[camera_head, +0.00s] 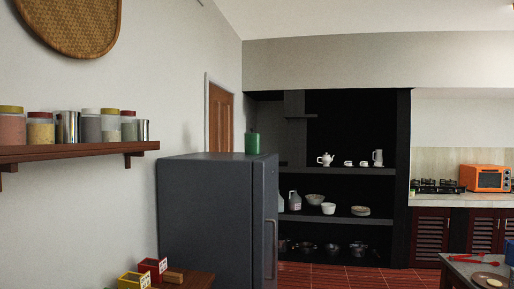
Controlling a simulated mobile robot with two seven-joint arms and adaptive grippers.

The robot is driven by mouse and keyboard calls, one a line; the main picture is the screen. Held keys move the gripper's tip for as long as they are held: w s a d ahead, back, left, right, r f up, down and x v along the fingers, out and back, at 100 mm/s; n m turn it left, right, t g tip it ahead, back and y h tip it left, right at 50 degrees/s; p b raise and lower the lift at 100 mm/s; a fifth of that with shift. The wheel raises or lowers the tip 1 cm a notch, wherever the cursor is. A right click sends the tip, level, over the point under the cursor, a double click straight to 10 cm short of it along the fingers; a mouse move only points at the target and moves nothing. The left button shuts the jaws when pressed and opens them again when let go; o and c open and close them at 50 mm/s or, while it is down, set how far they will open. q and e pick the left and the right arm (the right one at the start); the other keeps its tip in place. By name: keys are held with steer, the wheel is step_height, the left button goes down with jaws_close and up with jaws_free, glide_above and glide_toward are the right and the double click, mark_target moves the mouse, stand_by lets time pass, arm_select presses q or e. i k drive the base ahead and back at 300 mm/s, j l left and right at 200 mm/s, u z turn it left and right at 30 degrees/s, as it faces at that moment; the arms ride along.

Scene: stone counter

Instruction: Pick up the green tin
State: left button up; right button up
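A green cylinder (252,143), which looks like the green tin, stands upright on top of the grey fridge (204,200), near its back right edge. A thin upright piece shows at its top. Nothing visibly touches its sides. Neither of my grippers shows in the head view.
A wall shelf (80,150) with several jars is at the left. Below it, a wooden surface (198,282) holds a red box (153,268) and a yellow box (132,281). A dark shelf unit (345,171) with crockery stands behind. Red tongs (470,259) lie on a counter at the lower right.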

mark_target(252, 142)
steer(key=i+l+z, duration=0.1)
steer(key=i+l, duration=0.7)
steer(key=l, duration=0.1)
